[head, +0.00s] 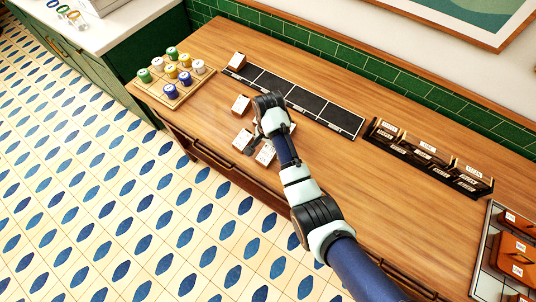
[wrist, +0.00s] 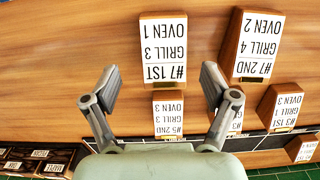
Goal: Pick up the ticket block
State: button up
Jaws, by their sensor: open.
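Several wooden ticket blocks with white printed labels are on the wooden counter, and the task does not say which one is meant. A block reading "#5 2ND" (wrist: 168,117) lies between the fingers in the picture. The "#7 2ND GRILL 4 OVEN 2" block (wrist: 258,48) is beyond the right finger. My gripper (wrist: 160,82) is open and empty above them. In the head view my gripper (head: 254,146) partly hides the front blocks.
The "#3 1ST" block (wrist: 284,106) stands apart to the right. A dark rack (head: 425,160) stands right.

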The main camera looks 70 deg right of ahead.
aim_at(268, 152)
jog(key=f, duration=0.2)
jog(key=f+b, duration=0.1)
jog(key=f, duration=0.2)
jog(key=shift+w+d, duration=0.15)
jog(key=shift+w, duration=0.05)
jog(key=c, duration=1.3)
jog(key=shift+r, duration=0.1)
jog(key=shift+r+p, duration=4.35)
jog(key=shift+r, duration=5.55)
